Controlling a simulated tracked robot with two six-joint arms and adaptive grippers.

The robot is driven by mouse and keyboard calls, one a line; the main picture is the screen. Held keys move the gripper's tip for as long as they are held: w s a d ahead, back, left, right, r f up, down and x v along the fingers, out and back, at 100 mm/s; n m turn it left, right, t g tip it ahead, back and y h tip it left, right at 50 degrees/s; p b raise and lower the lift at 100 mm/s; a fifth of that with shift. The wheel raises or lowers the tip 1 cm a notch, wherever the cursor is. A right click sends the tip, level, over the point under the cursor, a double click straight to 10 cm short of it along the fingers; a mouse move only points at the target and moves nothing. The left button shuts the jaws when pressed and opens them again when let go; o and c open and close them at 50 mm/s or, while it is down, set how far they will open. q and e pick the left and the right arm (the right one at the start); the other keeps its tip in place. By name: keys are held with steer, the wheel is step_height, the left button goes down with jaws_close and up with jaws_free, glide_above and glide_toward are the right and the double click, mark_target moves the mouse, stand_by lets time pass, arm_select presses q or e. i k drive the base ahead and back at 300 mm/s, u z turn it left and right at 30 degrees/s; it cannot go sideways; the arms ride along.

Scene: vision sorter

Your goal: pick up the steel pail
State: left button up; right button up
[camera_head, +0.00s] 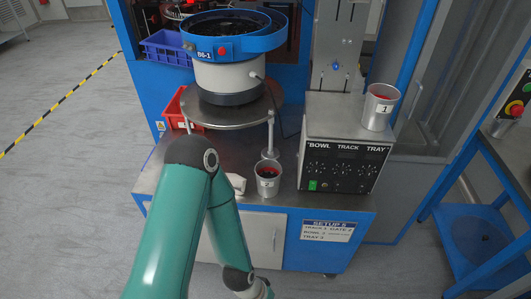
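Two steel pails are in the head view. The other steel pail (379,108), labelled 1, stands upright on top of the control box at the right, with something red inside. A green arm of mine rises from the lower left and bends down in front of the bench. Its wrist reaches the bottom edge, left of and below pail 2. Neither gripper shows in the frame. No gripper touches either pail in view.
The control box (345,150) stands on the workbench (222,150) right of pail 2. A bowl feeder (228,75) stands on a round raised plate behind. A red bin (188,110) and a blue bin (167,48) are at the left. A small white object (237,182) lies beside pail 2. Floor at left is clear.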

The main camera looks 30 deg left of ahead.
mark_target(268, 171)
steer(key=z, duration=0.35)
steer(key=i, duration=0.2)
steer(key=z, duration=1.4)
steer(key=i, duration=0.6)
steer(key=u, duration=2.05)
